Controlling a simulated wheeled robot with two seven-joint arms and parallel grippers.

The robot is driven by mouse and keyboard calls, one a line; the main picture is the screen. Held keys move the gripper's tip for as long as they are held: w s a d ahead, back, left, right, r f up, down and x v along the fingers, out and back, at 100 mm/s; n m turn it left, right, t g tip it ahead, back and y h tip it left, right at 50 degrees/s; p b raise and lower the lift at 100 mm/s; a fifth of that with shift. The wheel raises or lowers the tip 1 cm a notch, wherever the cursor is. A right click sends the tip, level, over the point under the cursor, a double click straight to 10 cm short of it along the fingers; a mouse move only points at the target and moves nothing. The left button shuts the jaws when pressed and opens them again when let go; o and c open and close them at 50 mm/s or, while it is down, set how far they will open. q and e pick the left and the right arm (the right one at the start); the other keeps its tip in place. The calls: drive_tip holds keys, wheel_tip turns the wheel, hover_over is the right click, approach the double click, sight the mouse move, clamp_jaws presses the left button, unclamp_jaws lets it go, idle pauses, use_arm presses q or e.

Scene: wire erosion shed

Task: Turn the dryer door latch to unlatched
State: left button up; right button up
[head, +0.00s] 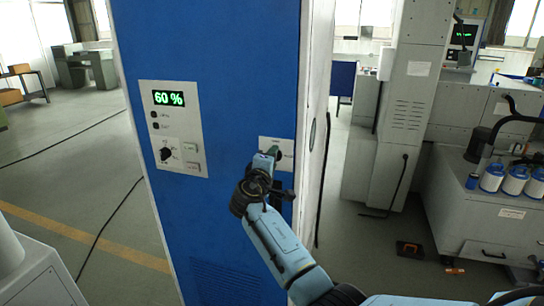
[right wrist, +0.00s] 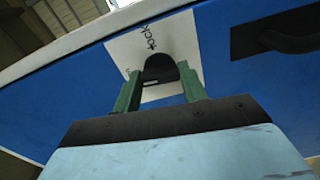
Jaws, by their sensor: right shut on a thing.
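The dryer is the tall blue cabinet (head: 232,70) in the middle of the head view. Its door latch is a black rounded knob (right wrist: 159,70) on a white labelled plate (right wrist: 122,48), seen in the right wrist view. The plate also shows near the cabinet's right edge in the head view (head: 287,143), where my gripper hides most of the knob. My right gripper (right wrist: 158,78) has its green fingers on either side of the knob and is shut on it. The lettering is only partly readable, so I cannot tell the latch position. My left gripper is out of view.
A control panel (head: 185,120) reading 60 % is left of the latch. A black bar handle (right wrist: 292,33) stands out from the blue face in the wrist view. A grey cabinet with blue-and-white canisters (head: 491,178) stands at the right. Cables cross the floor at the left.

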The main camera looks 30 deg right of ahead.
drive_tip(key=shift+n+p, duration=0.3)
drive_tip(key=shift+n, duration=0.3)
drive_tip(key=o, duration=1)
drive_tip(key=b+v, duration=0.1)
drive_tip(key=v, duration=1.2)
drive_tip(key=shift+s+a+b, duration=0.1)
drive_tip(key=shift+a+b, duration=0.1)
drive_tip(key=shift+b, duration=0.15)
